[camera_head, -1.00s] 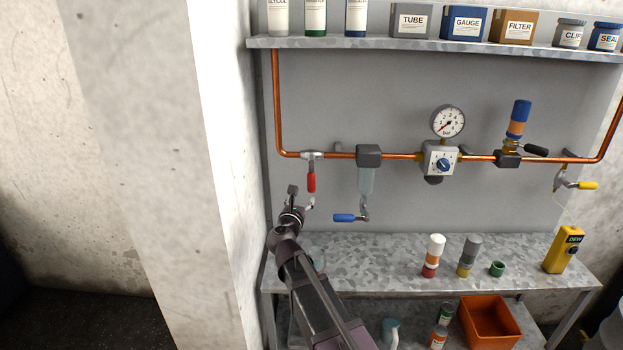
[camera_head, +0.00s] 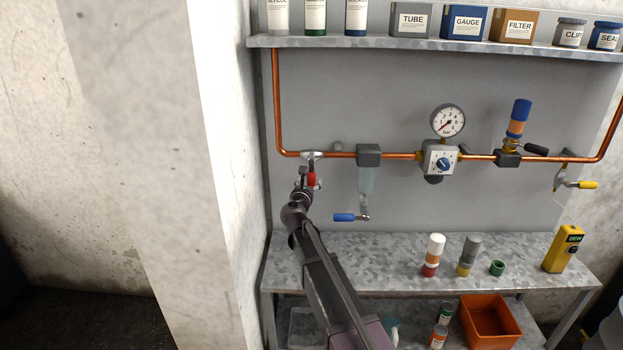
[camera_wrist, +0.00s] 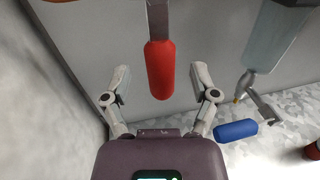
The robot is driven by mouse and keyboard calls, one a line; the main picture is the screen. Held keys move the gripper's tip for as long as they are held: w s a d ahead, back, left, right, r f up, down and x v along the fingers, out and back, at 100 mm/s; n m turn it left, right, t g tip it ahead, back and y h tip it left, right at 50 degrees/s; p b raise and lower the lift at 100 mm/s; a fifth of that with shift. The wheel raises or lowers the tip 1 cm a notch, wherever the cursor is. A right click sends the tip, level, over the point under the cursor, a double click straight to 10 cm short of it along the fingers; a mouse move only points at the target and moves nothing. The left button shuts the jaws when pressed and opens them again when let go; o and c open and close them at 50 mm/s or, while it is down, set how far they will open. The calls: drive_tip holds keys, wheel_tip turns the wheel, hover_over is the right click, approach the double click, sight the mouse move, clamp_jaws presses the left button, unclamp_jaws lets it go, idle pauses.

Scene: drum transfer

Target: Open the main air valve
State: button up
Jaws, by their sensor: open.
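The main air valve has a red lever (camera_head: 311,179) that hangs straight down from the copper pipe at the left of the panel. In the wrist view the red lever (camera_wrist: 160,70) hangs between and ahead of my gripper's fingers. My gripper (camera_head: 308,177) is at the lever's height, and its fingers partly cover the lever in the head view. In the wrist view my gripper (camera_wrist: 161,88) is open, with one finger on each side of the lever and visible space between. I cannot tell whether anything touches the lever.
A clear filter bowl with a blue-handled drain (camera_head: 345,217) hangs just right of the lever. A pressure gauge (camera_head: 448,121) and regulator (camera_head: 440,159) are further right. A concrete wall (camera_head: 225,150) stands close on the left. A metal bench (camera_head: 370,255) is below.

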sight(310, 180)
drive_tip(key=shift+w+d, duration=0.15)
drive_tip(key=shift+w, duration=0.65)
drive_tip(key=shift+w+d, duration=0.15)
drive_tip(key=shift+w, duration=0.6)
clamp_jaws()
